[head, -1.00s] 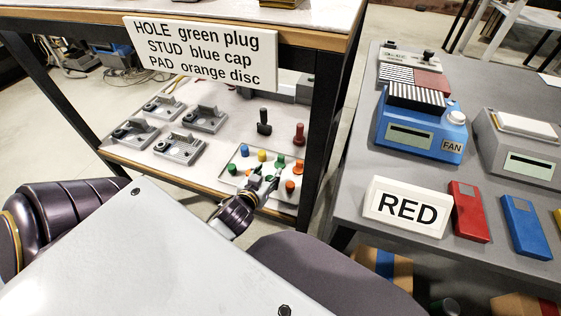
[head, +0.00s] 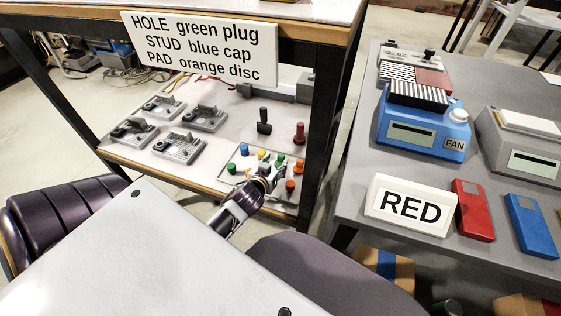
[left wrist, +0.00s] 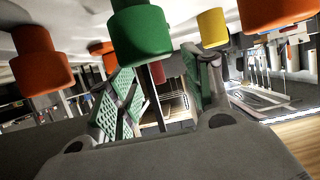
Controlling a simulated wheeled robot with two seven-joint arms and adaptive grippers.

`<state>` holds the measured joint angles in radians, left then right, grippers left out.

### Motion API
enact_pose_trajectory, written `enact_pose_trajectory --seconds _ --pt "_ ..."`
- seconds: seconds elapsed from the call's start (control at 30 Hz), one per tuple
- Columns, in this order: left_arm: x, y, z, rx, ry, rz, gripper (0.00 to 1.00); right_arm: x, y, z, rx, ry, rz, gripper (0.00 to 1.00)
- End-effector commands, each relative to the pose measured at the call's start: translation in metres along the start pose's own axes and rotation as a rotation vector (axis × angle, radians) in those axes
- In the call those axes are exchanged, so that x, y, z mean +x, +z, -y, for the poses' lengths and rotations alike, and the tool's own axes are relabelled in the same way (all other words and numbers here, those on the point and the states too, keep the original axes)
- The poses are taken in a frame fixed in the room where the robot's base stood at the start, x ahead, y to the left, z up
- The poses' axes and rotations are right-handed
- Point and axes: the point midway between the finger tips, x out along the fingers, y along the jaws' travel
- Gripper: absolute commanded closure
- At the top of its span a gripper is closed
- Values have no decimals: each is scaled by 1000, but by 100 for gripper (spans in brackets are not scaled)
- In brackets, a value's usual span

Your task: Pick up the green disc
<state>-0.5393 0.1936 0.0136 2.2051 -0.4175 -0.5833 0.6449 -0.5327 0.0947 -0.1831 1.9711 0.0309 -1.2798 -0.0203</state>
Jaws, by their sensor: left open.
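My left gripper (head: 267,170) is over the tray of small coloured parts in the head view and hides some of them. In the left wrist view its two green-padded fingers (left wrist: 157,72) are apart, with nothing gripped. A green part (left wrist: 140,36), with a wide round end and a narrower end, shows close by, in front of the gap and nearer the left-hand finger. I cannot tell whether it is the green disc. In the head view, green parts show at the tray's left (head: 231,168) and beyond the gripper (head: 280,160). The right gripper is out of view.
Orange parts (head: 299,166) stand right of the gripper, with a yellow part (head: 261,154) and a blue part (head: 244,149) behind. Grey fixtures (head: 179,148) fill the shelf's left. The black table leg (head: 320,130) rises close to the tray's right.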

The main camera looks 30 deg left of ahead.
Motion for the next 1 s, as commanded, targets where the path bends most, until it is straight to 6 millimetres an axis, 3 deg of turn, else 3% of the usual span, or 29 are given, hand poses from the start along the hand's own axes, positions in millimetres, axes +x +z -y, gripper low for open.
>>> enact_pose_trajectory --seconds 0.67,1.0 --pt "11 0 1 1 -1 0 50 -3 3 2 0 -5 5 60" --pt "36 0 3 2 -1 -2 50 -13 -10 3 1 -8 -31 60"
